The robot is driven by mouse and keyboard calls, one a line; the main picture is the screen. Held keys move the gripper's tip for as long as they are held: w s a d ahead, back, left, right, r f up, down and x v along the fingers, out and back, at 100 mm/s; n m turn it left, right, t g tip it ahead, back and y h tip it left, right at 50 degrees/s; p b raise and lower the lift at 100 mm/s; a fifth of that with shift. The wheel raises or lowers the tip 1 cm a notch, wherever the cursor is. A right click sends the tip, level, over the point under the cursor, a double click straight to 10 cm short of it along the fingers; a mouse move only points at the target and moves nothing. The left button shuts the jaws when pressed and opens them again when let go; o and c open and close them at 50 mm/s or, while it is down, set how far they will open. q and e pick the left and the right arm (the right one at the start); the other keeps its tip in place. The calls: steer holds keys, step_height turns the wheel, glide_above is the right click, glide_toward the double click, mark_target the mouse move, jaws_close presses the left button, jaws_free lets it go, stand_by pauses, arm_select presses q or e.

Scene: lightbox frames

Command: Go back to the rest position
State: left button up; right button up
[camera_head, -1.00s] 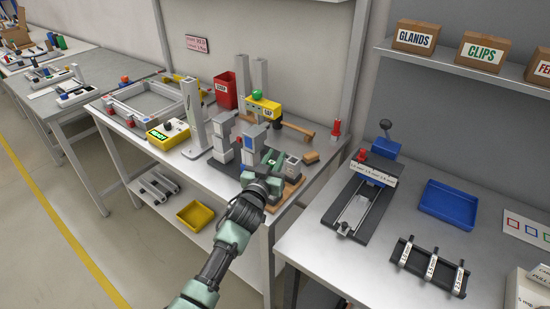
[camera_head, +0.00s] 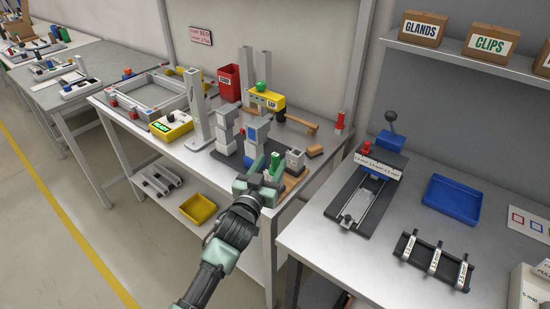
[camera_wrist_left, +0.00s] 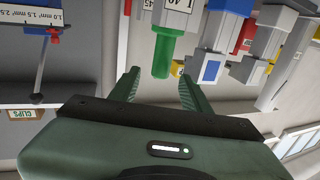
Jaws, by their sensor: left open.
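My left gripper (camera_head: 262,177) is at the front right edge of the middle workbench (camera_head: 181,148), its arm coming up from the bottom. The gripper is open and looks empty. A green peg (camera_head: 277,162) stands just beyond it, partly hidden by the gripper. In the left wrist view the open fingers (camera_wrist_left: 163,84) point towards the green peg (camera_wrist_left: 164,52), which joins a pale labelled block. The peg appears beyond the fingertips, with a gap on each side. My right gripper is not in view.
Grey block towers (camera_head: 225,135) and a yellow device with a green knob (camera_head: 265,98) stand close behind the gripper. A small wooden block (camera_head: 315,151) lies to the right. The right bench holds a clamp fixture (camera_head: 366,190) and a blue tray (camera_head: 453,199). A yellow bin (camera_head: 197,209) sits below.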

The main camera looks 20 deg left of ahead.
arm_select(q)
steer(key=shift+s, duration=0.45)
